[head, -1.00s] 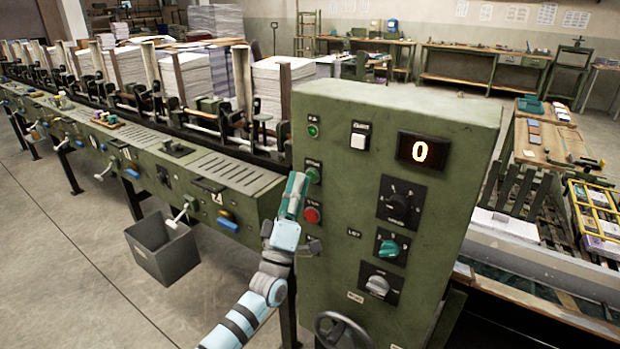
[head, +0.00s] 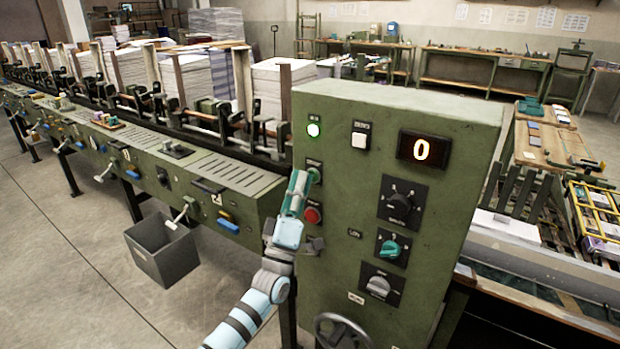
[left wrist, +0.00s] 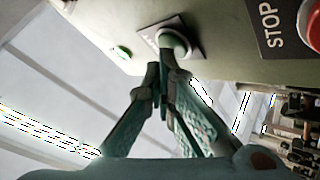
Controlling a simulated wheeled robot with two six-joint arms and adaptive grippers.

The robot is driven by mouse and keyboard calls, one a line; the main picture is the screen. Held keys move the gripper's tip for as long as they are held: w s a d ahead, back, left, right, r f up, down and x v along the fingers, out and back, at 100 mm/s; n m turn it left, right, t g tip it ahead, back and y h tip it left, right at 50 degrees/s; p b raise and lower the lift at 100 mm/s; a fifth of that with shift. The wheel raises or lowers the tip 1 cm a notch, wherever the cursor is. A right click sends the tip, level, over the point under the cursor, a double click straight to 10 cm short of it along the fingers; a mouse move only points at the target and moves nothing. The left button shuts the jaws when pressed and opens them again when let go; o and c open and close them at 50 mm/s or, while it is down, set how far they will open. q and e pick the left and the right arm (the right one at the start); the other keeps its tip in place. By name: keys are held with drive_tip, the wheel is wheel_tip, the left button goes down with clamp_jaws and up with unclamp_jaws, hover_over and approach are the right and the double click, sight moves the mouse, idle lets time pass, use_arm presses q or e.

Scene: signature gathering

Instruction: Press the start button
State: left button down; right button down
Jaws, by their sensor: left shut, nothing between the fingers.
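The green start button (head: 314,173) is on the left side of the front of the green control cabinet (head: 330,240), above the red stop button (head: 312,215). My left gripper (head: 300,182) is shut and empty, with its fingertips at the start button. In the left wrist view the shut fingertips (left wrist: 160,70) are just below the green button (left wrist: 175,45) and look very close to it or touching; I cannot tell which. The red stop button (left wrist: 312,22) is at the right edge there, beside its STOP label. My right gripper is not in view.
The cabinet also carries a white push button (head: 360,138), a display (head: 426,149) reading 0 and several knobs. A handwheel (head: 342,330) is at its lower front. The long machine with paper stacks (head: 280,90) runs left.

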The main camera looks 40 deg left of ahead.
use_arm(q)
drive_tip(key=shift+s+p, duration=0.7)
drive_tip(key=shift+s, duration=0.15)
drive_tip(key=s+p, duration=0.3)
drive_tip(key=s, duration=0.2)
drive_tip(key=shift+d, duration=0.1)
idle(0.7)
